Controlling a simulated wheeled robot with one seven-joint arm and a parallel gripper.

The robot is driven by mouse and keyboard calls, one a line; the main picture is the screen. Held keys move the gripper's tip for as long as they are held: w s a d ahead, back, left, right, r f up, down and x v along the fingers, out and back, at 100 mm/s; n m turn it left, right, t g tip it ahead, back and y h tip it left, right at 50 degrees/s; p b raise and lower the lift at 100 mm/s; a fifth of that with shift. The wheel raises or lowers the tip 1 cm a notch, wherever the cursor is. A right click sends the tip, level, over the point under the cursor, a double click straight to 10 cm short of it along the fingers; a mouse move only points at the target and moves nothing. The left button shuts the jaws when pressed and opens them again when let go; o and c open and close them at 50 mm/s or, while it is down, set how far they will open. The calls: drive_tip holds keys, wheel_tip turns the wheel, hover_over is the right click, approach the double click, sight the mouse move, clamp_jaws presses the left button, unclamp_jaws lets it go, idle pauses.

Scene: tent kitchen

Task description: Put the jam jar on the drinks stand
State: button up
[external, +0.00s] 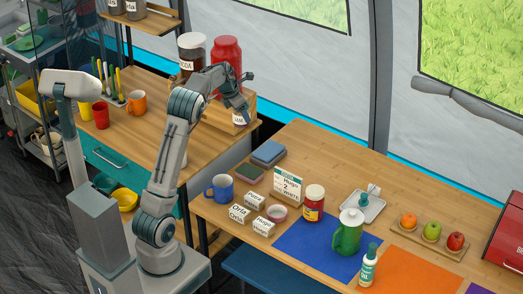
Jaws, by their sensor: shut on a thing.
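My gripper (240,107) is at the right end of the wooden counter, pointing down. It is shut on a small jar with a white label (240,118), which looks like the jam jar; the fingers hide its upper part. The jar is at a low wooden stand (251,103), apparently the drinks stand. I cannot tell whether the jar touches it. A cocoa jar (191,66) with a white lid and a large red jar (228,52) stand behind my arm, their lower parts partly hidden.
The right table holds a blue mug (220,188), a sign (288,186), a red jar with a yellow label (313,208), a green jug (347,238) and a fruit tray (418,245). A gap separates it from the counter. An orange mug (137,102) stands on the counter.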

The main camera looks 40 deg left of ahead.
drive_tip(key=s+a+n+y+b, duration=0.2)
drive_tip(key=s+a+n, duration=0.3)
drive_tip(key=s+a, duration=1.05)
drive_tip(key=shift+t, duration=0.3)
drive_tip(key=a+f, duration=0.2)
drive_tip(key=a, duration=0.2)
drive_tip(key=a+f, duration=0.2)
drive_tip(key=a, duration=0.3)
drive_tip(key=s+a+f+b, duration=0.1)
drive_tip(key=a+f, duration=0.2)
drive_tip(key=a, duration=0.1)
drive_tip(key=shift+a, duration=0.25)
drive_tip(key=shift+f+b, duration=0.3)
drive_tip(key=shift+f, duration=1.65)
drive_tip(key=shift+f, duration=0.15)
drive_tip(key=o, duration=1.2)
drive_tip(key=shift+s, duration=0.1)
